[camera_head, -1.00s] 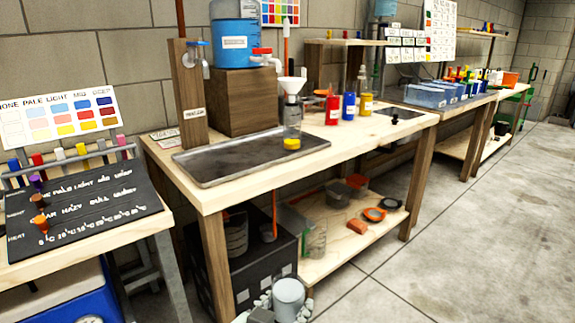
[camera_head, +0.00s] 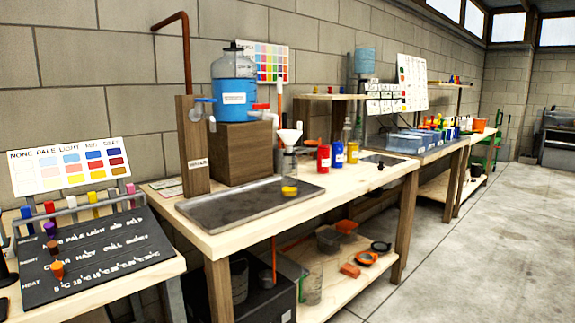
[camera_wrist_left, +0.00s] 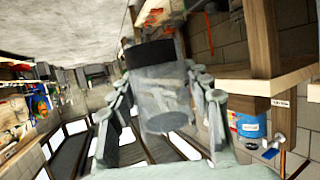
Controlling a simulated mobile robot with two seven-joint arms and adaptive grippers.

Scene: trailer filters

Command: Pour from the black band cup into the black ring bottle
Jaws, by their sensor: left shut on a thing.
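My left gripper (camera_wrist_left: 158,98) shows in the left wrist view with its fingers closed around the sides of a grey, cloudy-looking cup. The cup has a wide black band (camera_wrist_left: 150,54) at its far end. I cannot make out what is inside it. A clear bottle (camera_head: 346,130) stands farther back on the bench. I cannot tell a black ring on either. My right gripper is not in view.
A dark metal tray (camera_head: 235,207) lies on the wooden bench. A blue water jug (camera_head: 234,98) stands on a wooden block behind it. Red, blue and yellow containers (camera_head: 338,157) stand to the right. A black chart board (camera_head: 90,250) is at the left. Open floor lies at the right.

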